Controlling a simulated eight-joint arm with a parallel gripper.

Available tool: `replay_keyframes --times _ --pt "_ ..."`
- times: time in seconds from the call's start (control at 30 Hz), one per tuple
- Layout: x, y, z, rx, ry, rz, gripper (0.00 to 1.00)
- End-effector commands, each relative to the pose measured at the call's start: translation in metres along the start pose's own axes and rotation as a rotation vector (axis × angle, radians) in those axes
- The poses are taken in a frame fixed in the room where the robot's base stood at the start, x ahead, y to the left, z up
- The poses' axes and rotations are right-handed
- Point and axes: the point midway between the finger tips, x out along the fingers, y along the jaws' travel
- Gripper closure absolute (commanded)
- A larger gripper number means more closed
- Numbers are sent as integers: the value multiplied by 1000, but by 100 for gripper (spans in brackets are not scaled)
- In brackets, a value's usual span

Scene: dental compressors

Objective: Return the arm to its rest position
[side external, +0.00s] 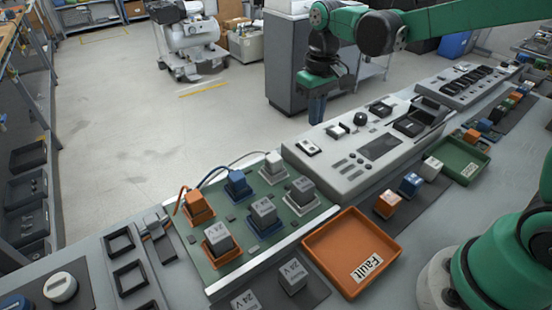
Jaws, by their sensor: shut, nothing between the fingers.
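My green and dark arm comes in from the upper right. My gripper (317,108) points down above the far edge of the grey control panel (372,147). Its blue fingers are together with nothing between them. It is apart from the relay blocks on the green board (283,203). My green and white arm base stands at the lower right.
An orange tray marked Fault (320,238) sits in front of the board. A green tray (463,165) lies to the right. Blue and orange blocks (410,184) stand between the trays. A compressor (192,40) stands on the open floor behind.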

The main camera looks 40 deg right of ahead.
Motion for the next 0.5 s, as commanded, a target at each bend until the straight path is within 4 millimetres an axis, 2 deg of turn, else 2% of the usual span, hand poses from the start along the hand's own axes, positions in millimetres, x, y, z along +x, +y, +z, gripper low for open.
replay_keyframes --times 0.13,0.5 --pt "-9 0 0 0 0 0 100" --pt "-11 0 1 0 6 0 100"
